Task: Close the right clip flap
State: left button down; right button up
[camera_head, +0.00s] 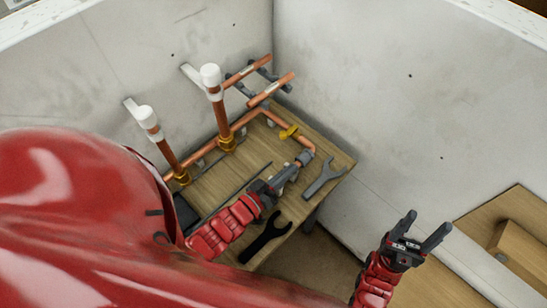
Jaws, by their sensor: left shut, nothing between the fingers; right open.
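Two upright copper pipes with white caps stand by the left wall. The right pipe (221,120) has a pale strip (192,75) sticking out to its left near the cap. My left gripper (303,159) is shut and empty, over the right part of the wooden board, close to the copper pipe's bend and well right of both pipes. My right gripper (428,224) is open and empty, at the lower right in front of the wall.
Two short copper pipes (271,90) lie on dark brackets in the corner. A wooden block (520,245) lies at the right.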

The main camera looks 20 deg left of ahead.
pick_arm(q)
jog(key=shift+d+f+m, duration=0.3)
jog(key=shift+m, duration=0.5)
